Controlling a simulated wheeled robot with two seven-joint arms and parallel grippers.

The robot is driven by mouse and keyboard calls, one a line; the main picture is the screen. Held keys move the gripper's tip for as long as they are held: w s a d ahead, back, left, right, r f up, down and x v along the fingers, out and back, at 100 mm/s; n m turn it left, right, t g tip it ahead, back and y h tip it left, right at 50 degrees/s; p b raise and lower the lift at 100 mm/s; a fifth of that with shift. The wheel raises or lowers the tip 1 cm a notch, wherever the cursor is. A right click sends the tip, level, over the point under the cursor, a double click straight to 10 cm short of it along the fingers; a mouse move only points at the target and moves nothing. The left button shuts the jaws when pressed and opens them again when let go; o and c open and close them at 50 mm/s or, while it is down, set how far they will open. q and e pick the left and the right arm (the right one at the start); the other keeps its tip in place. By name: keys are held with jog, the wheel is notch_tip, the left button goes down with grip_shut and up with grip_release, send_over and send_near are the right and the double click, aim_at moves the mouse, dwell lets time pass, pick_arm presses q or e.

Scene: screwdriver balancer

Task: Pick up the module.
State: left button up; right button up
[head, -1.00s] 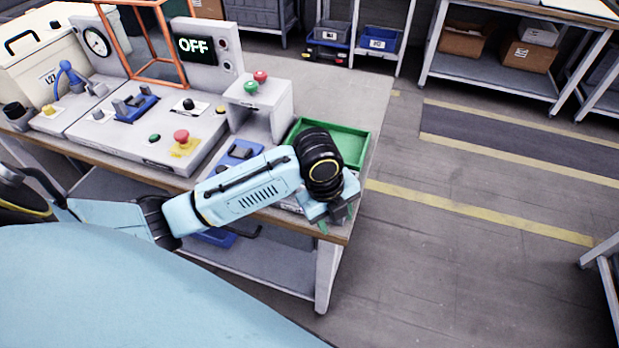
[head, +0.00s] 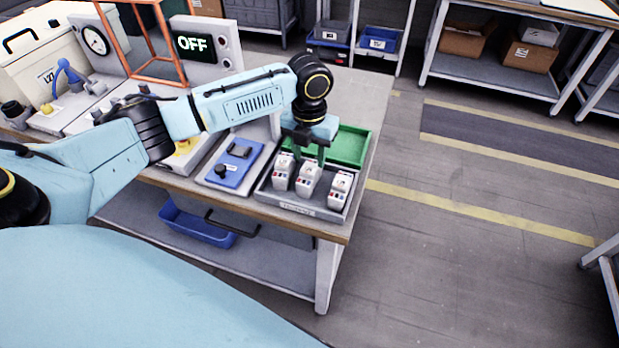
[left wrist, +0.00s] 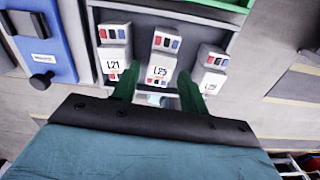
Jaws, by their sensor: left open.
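Three white modules stand in a grey tray (head: 328,215) at the table's front right corner: a left one (head: 283,172), a middle one (head: 308,180) and a right one (head: 339,189). The left wrist view shows their labels: the left reads L21 (left wrist: 114,52), the middle L25 (left wrist: 161,56), the right seems to read L29 (left wrist: 211,72). My left gripper (head: 311,152) is open and empty above the tray. In the left wrist view its green fingers (left wrist: 157,82) appear on either side of the middle module's lower part; contact cannot be told. My right gripper is out of view.
A green tray (head: 352,146) lies behind the grey tray. A blue panel with a black knob (head: 235,165) sits to its left. Open floor lies right of the table.

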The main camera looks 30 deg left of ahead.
aim_at(309, 168)
pick_arm(q)
jog(key=shift+s+d+f, duration=0.1)
jog(key=shift+f, duration=1.25)
notch_tip(309, 168, down, 4)
jog(key=shift+s+d+r+b, duration=0.1)
jog(key=shift+s+r+b, duration=0.05)
jog(key=shift+b, duration=0.3)
jog(key=shift+f, duration=0.25)
jog(key=c, duration=0.8)
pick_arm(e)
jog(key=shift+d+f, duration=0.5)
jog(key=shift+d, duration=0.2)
